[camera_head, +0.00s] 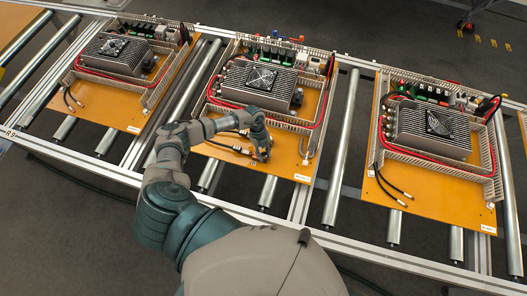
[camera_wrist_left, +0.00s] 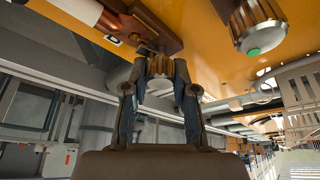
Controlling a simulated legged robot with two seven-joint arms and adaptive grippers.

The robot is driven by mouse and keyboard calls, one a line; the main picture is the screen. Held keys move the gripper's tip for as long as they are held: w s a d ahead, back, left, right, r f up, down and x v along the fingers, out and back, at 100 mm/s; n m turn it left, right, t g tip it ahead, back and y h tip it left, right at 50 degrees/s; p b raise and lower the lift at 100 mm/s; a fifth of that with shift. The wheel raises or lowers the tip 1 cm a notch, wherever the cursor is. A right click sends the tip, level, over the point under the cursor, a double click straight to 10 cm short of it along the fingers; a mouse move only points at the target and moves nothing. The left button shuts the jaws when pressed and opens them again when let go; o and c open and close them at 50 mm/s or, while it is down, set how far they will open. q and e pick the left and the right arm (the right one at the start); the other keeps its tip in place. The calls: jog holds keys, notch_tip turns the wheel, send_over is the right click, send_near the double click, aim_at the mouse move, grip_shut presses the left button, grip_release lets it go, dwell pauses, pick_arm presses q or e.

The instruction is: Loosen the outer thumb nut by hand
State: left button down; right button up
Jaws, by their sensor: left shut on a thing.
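My left gripper (camera_head: 262,148) reaches down to the front part of the middle orange board (camera_head: 218,152). In the left wrist view the two fingers (camera_wrist_left: 164,72) are closed around a small ribbed brass-coloured thumb nut (camera_wrist_left: 157,62), partly hidden by the fingertips. A second, larger ribbed metal knob (camera_wrist_left: 258,22) with a green tip stands apart to the right of the fingers. I cannot tell from the head view which nut is the outer one. My right gripper is not in view.
The middle board carries a finned grey unit with a fan (camera_head: 262,80), red cables and slotted wiring duct (camera_head: 213,118). Similar boards stand left (camera_head: 92,109) and right (camera_head: 437,204). All rest on a roller conveyor (camera_head: 340,150) with metal rails. Black cable ends (camera_head: 228,146) lie near my left gripper.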

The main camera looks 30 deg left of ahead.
pick_arm(q)
jog(key=n+t+p, duration=0.1)
jog(key=n+p, duration=0.1)
jog(key=p, duration=0.1)
jog(key=n+p, duration=0.2)
jog(key=p, duration=0.1)
jog(key=shift+r+n+t+h, duration=0.2)
jog(key=shift+n+t+h, duration=0.1)
jog(key=shift+n+t, duration=0.1)
jog(key=shift+n, duration=0.3)
jog(key=shift+d+f+n+t, duration=0.1)
jog(key=shift+f+n+t, duration=0.1)
jog(key=shift+n+t, duration=0.25)
jog(key=c, duration=1.1)
grip_release()
jog(key=shift+o, duration=0.5)
jog(key=shift+w+f, duration=0.1)
jog(key=shift+w, duration=0.05)
